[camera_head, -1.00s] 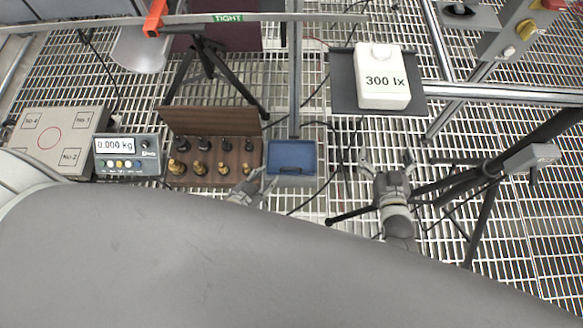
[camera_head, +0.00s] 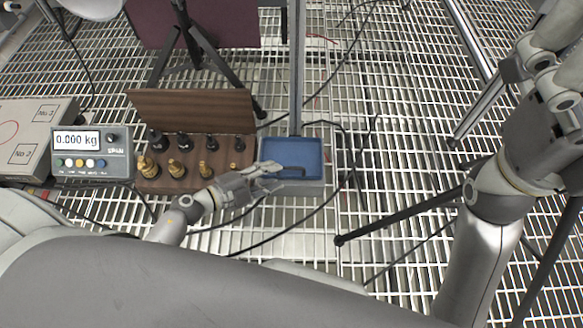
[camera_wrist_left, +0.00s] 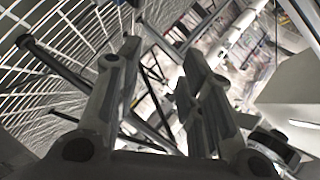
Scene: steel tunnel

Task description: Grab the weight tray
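A shallow blue tray (camera_head: 312,152) with a dark handle-like bar sits on a grey block right of the wooden weight case (camera_head: 195,110). The case has its lid up and holds several brass and black weights. I cannot tell which of the two is the weight tray. My left gripper (camera_head: 270,177) is at the blue tray's front left corner, with its fingers apart. I cannot tell whether it touches the tray. The left wrist view shows the two fingers (camera_wrist_left: 160,85) with an empty gap. My right gripper (camera_head: 535,85) is at the right edge, partly cut off.
A scale display (camera_head: 90,165) reading 0.000 kg and its platform (camera_head: 28,150) stand at the left. A metal post rises behind the blue tray. Black cables and tripod legs cross the grating floor. Open grating lies right of the blue tray.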

